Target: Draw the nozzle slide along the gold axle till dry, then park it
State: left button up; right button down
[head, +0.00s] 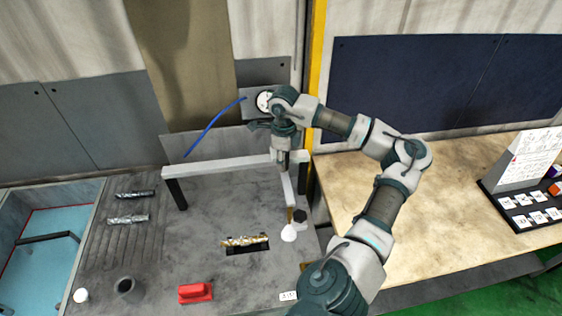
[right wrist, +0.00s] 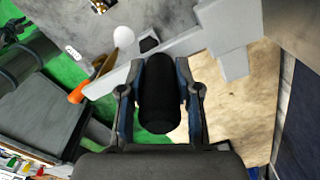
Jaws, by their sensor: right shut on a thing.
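The gold axle (head: 243,241) lies in a dark slot of the grey bench, and it shows at the top edge of the right wrist view. A grey rail (head: 228,168) on legs spans behind it. My right gripper (head: 283,160) is at the rail's right end, right of the axle and behind it. It is shut on a black cylindrical grip (right wrist: 157,93), seen between the fingers in the right wrist view. A pale arm (head: 289,188) extends forward below the gripper, apparently part of the nozzle slide. My left gripper is not in the head view.
Two silver axles (head: 128,219) lie at left. A white dome (head: 289,233) and black knob (head: 299,216) stand right of the slot. A red block (head: 195,292), grey cup (head: 128,288) and white cylinder (head: 81,295) are in front. A blue hose (head: 212,127) hangs behind.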

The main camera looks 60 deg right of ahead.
jog(key=shift+w+a, duration=0.1)
jog(key=c, duration=0.8)
grip_release()
jog(key=shift+d+r, duration=0.2)
jog(key=shift+r, duration=4.7)
jog(key=shift+w+a+r, duration=0.1)
jog(key=shift+a+r, duration=0.05)
jog(key=shift+r, duration=0.85)
